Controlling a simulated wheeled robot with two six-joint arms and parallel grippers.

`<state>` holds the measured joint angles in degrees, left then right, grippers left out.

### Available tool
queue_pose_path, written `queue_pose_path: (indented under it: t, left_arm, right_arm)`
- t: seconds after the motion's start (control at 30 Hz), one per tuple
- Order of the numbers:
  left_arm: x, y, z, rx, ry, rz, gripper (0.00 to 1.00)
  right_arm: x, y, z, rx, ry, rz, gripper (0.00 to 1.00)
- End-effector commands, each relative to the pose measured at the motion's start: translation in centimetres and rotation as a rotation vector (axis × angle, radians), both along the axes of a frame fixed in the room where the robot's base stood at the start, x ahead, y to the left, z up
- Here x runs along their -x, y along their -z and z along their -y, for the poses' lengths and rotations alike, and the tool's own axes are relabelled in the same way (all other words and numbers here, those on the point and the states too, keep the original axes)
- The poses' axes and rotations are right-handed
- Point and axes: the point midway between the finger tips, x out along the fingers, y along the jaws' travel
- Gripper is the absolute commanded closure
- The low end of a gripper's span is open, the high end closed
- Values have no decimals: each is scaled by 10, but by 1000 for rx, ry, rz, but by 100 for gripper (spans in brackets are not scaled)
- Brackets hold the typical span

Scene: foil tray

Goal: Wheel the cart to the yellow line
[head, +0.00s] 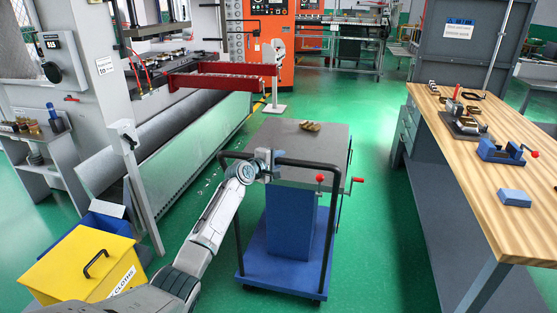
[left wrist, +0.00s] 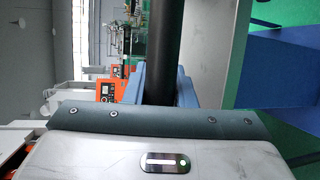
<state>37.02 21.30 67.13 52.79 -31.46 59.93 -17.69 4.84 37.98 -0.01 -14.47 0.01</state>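The cart has a grey top (head: 285,136), a blue pillar (head: 290,222), a blue base (head: 283,267) on casters and a black push handle (head: 312,163) facing me. My left gripper (head: 267,164) is at the handle's top bar, left of its middle. In the left wrist view the black bar (left wrist: 160,50) runs between the two blue fingers (left wrist: 163,88), which sit close on both sides of it. A short yellow streak (head: 258,105) shows on the floor beyond the cart; I cannot tell if it is the line. My right gripper is out of view.
A wooden workbench (head: 478,185) with a vise (head: 507,152) stands at the right. A grey machine with a red beam (head: 222,76) stands at the left, and a yellow bin (head: 85,262) at the front left. Green floor (head: 371,120) is clear between cart and bench.

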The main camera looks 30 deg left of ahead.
Motion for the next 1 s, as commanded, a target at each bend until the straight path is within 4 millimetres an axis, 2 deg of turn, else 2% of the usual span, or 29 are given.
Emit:
queue_pose_path:
  t: [0.03,0.1,0.13,0.4,0.53,0.67,1.0]
  left_arm:
    - [-1,-4,-1,-1,-2,6,71]
    - [-1,-4,-1,-1,-2,6,57]
    - [-1,-4,-1,-1,-2,6,55]
    - [0,-3,-1,-2,-1,4,55]
    - [7,-4,-3,-4,-2,5,55]
    - [23,-6,-5,-4,0,5,55]
    - [81,-16,-14,-6,0,4,55]
  right_arm:
    - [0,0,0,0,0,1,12]
    - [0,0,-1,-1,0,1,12]
    - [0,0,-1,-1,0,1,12]
    - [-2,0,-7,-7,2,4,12]
    - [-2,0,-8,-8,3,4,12]
    - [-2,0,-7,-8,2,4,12]
    - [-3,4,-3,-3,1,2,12]
